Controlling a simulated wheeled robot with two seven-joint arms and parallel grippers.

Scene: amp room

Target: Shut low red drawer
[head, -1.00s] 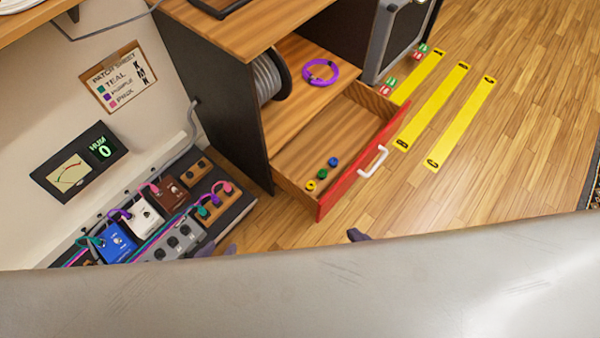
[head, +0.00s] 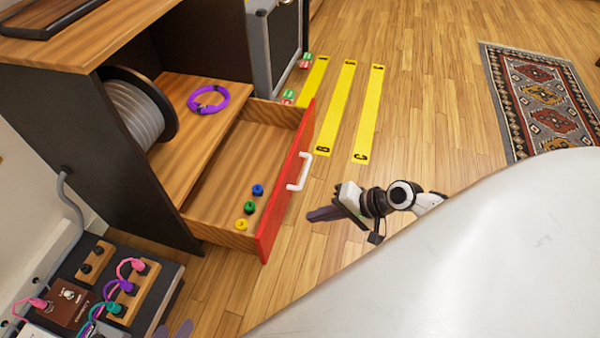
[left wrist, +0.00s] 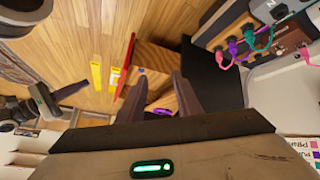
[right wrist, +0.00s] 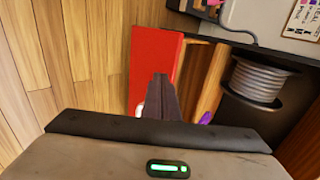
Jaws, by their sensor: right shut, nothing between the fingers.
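The low red drawer (head: 285,190) is pulled out of the dark cabinet, with its white handle (head: 300,172) facing right. Blue, green and yellow knobs lie inside it. My right gripper (head: 322,213) is shut and empty, to the right of the drawer front and just below the handle in the head view. In the right wrist view its fingers (right wrist: 160,85) overlap the red front (right wrist: 157,58) and partly hide the handle; contact cannot be told. My left gripper (head: 180,329) barely shows at the bottom left; in the left wrist view its fingers (left wrist: 175,85) are apart and empty.
A purple cable coil (head: 208,99) lies on the shelf behind the drawer, beside a grey cable reel (head: 135,112). A pedalboard (head: 150,295) stands at the lower left. Yellow floor strips (head: 340,108) and a rug (head: 545,95) lie beyond clear wooden floor.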

